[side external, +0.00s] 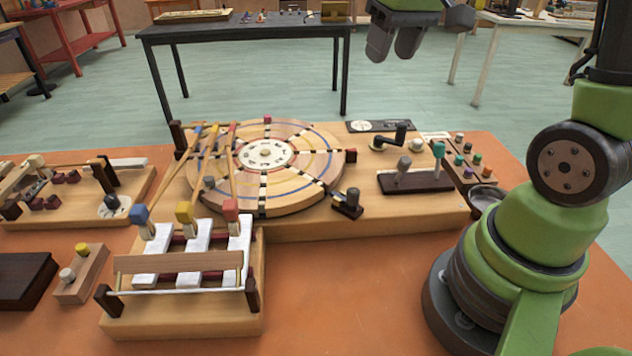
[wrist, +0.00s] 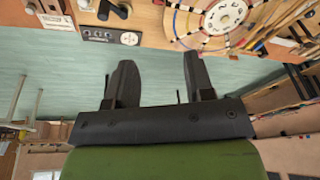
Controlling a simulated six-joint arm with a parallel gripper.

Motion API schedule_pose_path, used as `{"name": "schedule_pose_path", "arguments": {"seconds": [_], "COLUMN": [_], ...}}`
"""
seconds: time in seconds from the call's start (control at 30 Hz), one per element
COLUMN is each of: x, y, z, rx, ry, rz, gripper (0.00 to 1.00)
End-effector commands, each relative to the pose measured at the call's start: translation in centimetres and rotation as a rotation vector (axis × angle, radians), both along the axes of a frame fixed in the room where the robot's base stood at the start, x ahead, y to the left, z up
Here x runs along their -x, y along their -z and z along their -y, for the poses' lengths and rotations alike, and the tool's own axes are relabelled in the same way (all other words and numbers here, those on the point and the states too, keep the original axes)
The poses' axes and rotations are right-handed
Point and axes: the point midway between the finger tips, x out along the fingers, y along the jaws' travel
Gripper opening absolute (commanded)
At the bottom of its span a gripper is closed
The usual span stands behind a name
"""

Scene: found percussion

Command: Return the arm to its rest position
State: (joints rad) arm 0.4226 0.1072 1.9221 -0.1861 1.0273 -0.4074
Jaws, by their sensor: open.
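My gripper (side external: 395,42) hangs at the top of the side external view, raised well above the orange table (side external: 345,300). In the wrist view my gripper (wrist: 155,85) shows two dark fingers spread apart with nothing between them. It touches none of the instruments. The round wooden wheel (side external: 330,195) with striped spokes lies on its wooden base below and to the left of my gripper. It also shows at the top of the wrist view (wrist: 195,42).
A wooden frame with white keys (side external: 190,262) and blue, yellow and red mallets stands at the front left. Levers (side external: 415,180) and coloured pegs (side external: 470,158) stand right of the wheel. A dark table (side external: 245,30) stands behind. The orange table's front middle is clear.

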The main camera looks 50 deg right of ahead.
Motion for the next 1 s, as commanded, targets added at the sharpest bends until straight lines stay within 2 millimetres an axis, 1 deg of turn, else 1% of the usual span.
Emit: {"name": "schedule_pose_path", "arguments": {"seconds": [0.03,0.1,0.2,0.3,0.4,0.5,0.6,1.0], "x": [1.0,2.4,5.0,7.5,9.7,11.1,11.8,12.0], "y": [-1.4,-2.6,-3.8,-4.2,-4.1,-3.9,-3.7,-3.6], "z": [-2.2,-4.7,-7.9,-10.3,-11.9,-12.8,-13.2,-13.3], "rx": [-0.004,-0.02,-0.057,-0.104,-0.15,-0.186,-0.206,-0.212], "ry": [-0.009,-0.01,-0.013,-0.014,-0.017,-0.019,-0.019,-0.017], "rz": [0.052,0.114,0.2,0.273,0.327,0.364,0.382,0.385], "gripper": [0.48,0.48,0.48,0.48,0.48,0.48,0.48,0.48]}}
